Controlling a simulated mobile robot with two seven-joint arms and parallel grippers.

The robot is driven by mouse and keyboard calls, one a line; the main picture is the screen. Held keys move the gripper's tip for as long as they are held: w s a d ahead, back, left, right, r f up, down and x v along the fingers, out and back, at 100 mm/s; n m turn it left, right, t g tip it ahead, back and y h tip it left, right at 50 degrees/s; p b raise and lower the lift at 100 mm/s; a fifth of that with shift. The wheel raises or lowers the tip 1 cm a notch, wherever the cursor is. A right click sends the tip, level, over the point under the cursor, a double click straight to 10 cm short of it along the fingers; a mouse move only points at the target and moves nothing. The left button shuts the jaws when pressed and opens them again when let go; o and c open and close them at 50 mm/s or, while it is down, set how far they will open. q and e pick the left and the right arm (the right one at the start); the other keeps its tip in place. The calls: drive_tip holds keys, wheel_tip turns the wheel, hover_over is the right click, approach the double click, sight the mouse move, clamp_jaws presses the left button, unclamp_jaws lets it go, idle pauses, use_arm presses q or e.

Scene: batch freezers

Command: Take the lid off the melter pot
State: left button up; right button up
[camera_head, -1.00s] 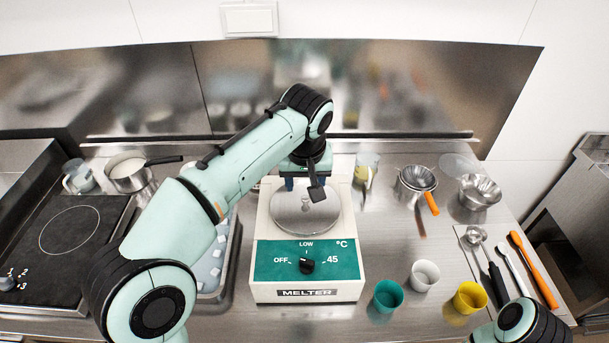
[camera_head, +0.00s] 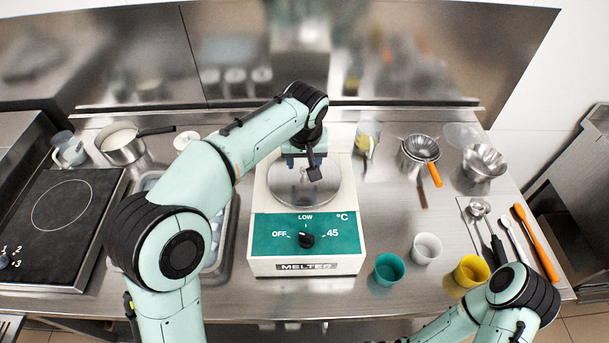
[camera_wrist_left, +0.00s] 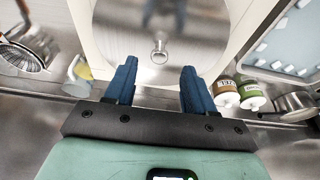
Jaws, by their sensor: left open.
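The melter (camera_head: 305,248) is a white box with a teal front panel and a black dial, on the steel counter. Its shiny round lid (camera_head: 322,190) covers the pot, which is hidden below. The lid shows in the left wrist view (camera_wrist_left: 200,50), with a small round knob (camera_wrist_left: 159,52) near its middle. My left gripper (camera_head: 303,165) is over the back part of the lid. Its two blue fingers (camera_wrist_left: 158,88) are apart and empty, with the knob beyond and between their tips. My right arm shows at the lower right; its gripper is out of view.
Teal, white and yellow cups (camera_head: 427,248) stand right of the melter. A strainer with an orange handle (camera_head: 421,150) and steel bowls (camera_head: 483,163) are at the back right. An ice tray (camera_head: 229,245) lies left.

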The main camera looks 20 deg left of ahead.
sight(304, 173)
use_arm(q)
drive_tip(key=x, duration=0.3)
drive_tip(key=shift+f, duration=0.4)
drive_tip(key=shift+r, duration=0.1)
clamp_jaws()
